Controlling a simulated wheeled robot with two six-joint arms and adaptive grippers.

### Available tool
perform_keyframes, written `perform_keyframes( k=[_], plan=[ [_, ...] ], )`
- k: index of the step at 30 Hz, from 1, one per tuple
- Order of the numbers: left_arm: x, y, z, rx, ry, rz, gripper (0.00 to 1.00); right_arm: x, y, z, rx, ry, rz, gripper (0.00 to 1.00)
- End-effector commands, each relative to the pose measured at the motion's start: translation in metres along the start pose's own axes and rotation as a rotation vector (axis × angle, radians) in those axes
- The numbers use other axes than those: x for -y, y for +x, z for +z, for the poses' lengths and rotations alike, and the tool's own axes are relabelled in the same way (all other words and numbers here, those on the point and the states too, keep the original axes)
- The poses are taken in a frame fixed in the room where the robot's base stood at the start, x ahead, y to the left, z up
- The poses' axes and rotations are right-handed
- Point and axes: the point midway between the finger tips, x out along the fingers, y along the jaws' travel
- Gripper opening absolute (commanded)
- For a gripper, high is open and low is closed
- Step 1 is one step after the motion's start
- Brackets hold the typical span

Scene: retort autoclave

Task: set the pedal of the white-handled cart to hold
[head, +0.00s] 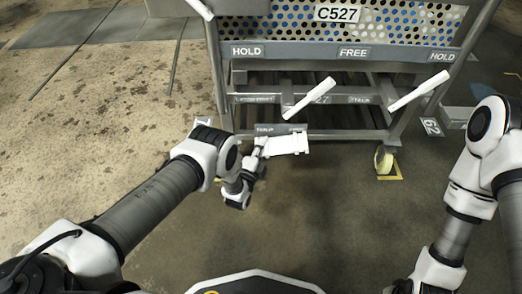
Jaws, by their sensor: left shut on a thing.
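The cart (300,52) stands ahead of me, with a perforated side panel and a C527 plate. Its frame bar (400,52) is marked HOLD at the left, FREE in the middle and HOLD at the right. A white pedal (290,144) sits low at the cart's near side, beside a small grey label plate (268,129). My left gripper (261,150) is at the pedal's left end and shut on it; its fingers are small and partly hidden. My right arm is at the right edge; its gripper is not seen.
Two white slanted levers (308,98) and (418,90) stick out above the pedal. A caster (384,160) stands on a yellow floor mark at the cart's right. A white handle (200,8) is at the upper left. Open concrete floor (90,110) lies to the left.

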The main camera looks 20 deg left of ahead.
Motion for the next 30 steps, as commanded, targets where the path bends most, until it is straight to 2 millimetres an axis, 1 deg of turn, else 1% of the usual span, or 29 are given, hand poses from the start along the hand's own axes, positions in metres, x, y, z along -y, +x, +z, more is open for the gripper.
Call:
perform_keyframes(
  k=[7, 9, 10, 19, 22, 26, 30],
  plan=[
    [0.001, 0.001, 0.001, 0.002, -0.007, -0.002, 0.00, 0.000, -0.001, 0.000, 0.000, 0.000, 0.000, 0.40],
    [0.001, 0.001, 0.001, 0.002, -0.006, -0.001, 0.30, 0.000, -0.001, 0.000, 0.000, 0.000, 0.000, 0.40],
    [0.001, 0.001, 0.001, 0.002, -0.006, -0.001, 0.38, 0.000, -0.001, 0.000, 0.000, 0.000, 0.000, 0.40],
    [0.001, -0.001, 0.000, 0.001, -0.004, -0.001, 0.38, 0.000, -0.001, 0.000, 0.000, 0.000, 0.000, 0.40],
    [0.000, -0.009, 0.000, 0.002, -0.004, 0.002, 0.38, 0.000, -0.001, 0.000, 0.000, 0.000, 0.000, 0.40],
    [0.000, -0.034, 0.000, 0.002, -0.004, 0.004, 0.38, 0.000, -0.001, 0.000, 0.000, 0.000, 0.000, 0.40],
    [-0.001, -0.072, 0.001, 0.003, -0.005, 0.005, 0.38, 0.000, -0.001, 0.000, 0.000, 0.000, 0.000, 0.40]
  ],
)
